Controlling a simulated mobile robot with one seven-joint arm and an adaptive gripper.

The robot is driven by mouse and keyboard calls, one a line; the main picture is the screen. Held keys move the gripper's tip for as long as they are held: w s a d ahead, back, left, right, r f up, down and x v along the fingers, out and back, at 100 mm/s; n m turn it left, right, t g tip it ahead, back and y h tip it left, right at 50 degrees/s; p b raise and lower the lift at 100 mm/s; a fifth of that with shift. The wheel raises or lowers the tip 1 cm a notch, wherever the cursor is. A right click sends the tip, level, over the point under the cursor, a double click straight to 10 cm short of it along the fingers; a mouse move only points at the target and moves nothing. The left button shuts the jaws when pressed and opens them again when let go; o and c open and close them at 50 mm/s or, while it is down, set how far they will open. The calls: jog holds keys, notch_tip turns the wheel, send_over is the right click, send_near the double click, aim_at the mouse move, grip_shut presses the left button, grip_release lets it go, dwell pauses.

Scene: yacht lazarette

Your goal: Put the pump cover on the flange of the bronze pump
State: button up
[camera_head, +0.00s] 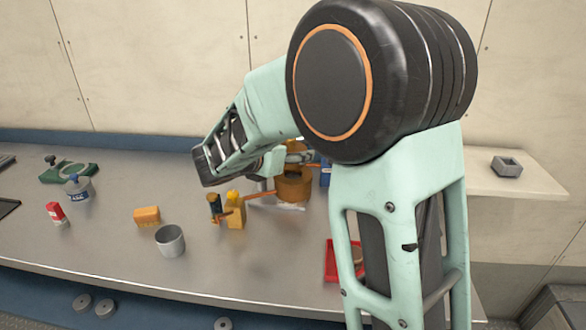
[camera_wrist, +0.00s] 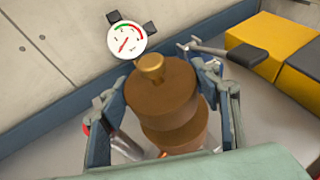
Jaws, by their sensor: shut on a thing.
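My gripper (camera_wrist: 160,80) is shut on the pump cover (camera_wrist: 165,92), a brown-bronze disc with a small round knob on top. A finger stands on each side of it. The bronze pump (camera_wrist: 182,138) shows directly below the cover in the wrist view. The two overlap there, and I cannot tell whether they touch. In the head view the bronze pump (camera_head: 292,187) stands on the bench behind my arm.
A gauge (camera_wrist: 126,40) is at the wall. A yellow-black box (camera_wrist: 270,45) stands to the right. A yellow bottle (camera_head: 236,210), orange box (camera_head: 147,216), metal cup (camera_head: 170,241) and red tray (camera_head: 331,262) stand on the bench. The front middle of the bench is clear.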

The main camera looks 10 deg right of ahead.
jog(key=shift+w+d+f+b, duration=0.1)
jog(key=shift+d+f+b, duration=0.05)
jog(key=shift+f+b, duration=0.7)
jog(key=shift+w+d+f+b, duration=0.1)
jog(key=shift+f+b, duration=0.45)
jog(key=shift+f, duration=0.45)
jog(key=shift+f, duration=0.25)
jog(key=o, duration=1.1)
jog(key=shift+r, duration=0.15)
jog(key=shift+s+a+r, duration=0.15)
jog(key=shift+r, duration=0.1)
jog(key=p+v, duration=0.1)
jog(key=v, duration=1)
jog(key=shift+s+a+r+p, duration=0.1)
jog(key=shift+s+a+p, duration=0.1)
jog(key=shift+p, duration=0.1)
